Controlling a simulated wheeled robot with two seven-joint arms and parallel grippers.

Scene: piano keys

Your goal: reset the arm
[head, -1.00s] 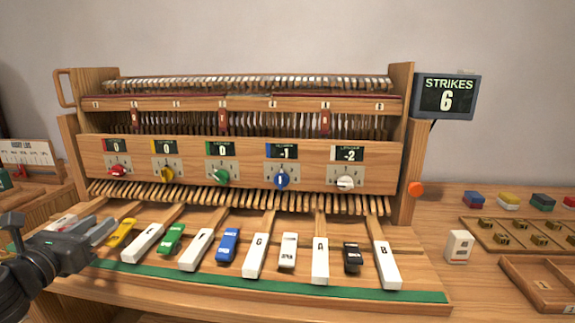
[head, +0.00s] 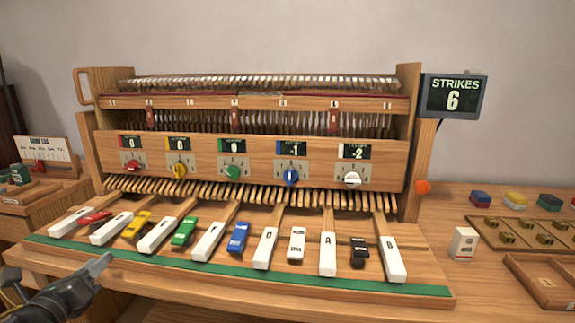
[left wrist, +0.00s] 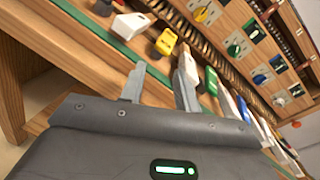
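My left gripper (head: 104,264) is at the lower left of the head view, in front of the keyboard's left part, near the green front strip (head: 230,274). In the left wrist view its two fingers (left wrist: 161,60) stand apart with nothing between them. White keys such as the A key (head: 327,254) and coloured keys, including a yellow key (head: 138,224), a green key (head: 184,231) and a blue key (head: 237,237), lie in a row beyond it. My right gripper is in neither view.
The wooden piano frame (head: 410,120) stands behind the keys, with coloured dials and small displays. A strikes screen (head: 453,95) reads 6. At right are a white block (head: 463,244), a tray (head: 480,232) and several coloured blocks. A calendar-like board (head: 42,149) stands at left.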

